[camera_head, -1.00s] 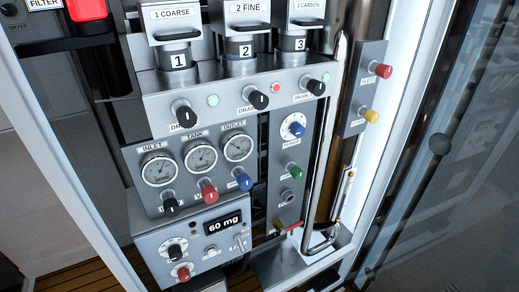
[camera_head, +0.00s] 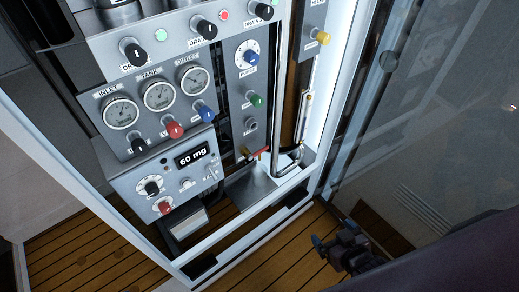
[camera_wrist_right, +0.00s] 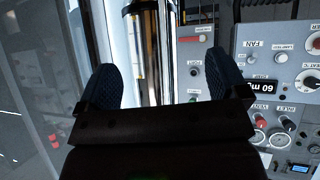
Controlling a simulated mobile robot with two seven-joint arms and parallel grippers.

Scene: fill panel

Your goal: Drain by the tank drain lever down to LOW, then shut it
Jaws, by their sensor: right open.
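A short red lever (camera_head: 258,153) sits at the foot of the panel's right column, beside the bent metal pipe (camera_head: 275,120); I take it for the tank drain lever. A red bar, apparently the same lever, shows in the right wrist view (camera_wrist_right: 189,39). A slim vertical tube (camera_head: 307,112), perhaps the level sight glass, stands to its right; its level and any LOW mark are too small to read. My right gripper (camera_head: 334,236) is open and empty, low and right of the panel, well apart from the lever. It also shows in the right wrist view (camera_wrist_right: 162,82). My left gripper is out of view.
The inlet, tank and outlet gauges (camera_head: 158,97) sit above a row of black, red and blue knobs. A "60 mg" display box (camera_head: 194,153) is below. A white frame edge (camera_head: 250,245) and a glass pane (camera_head: 420,130) border the panel. The wooden floor (camera_head: 300,250) looks clear.

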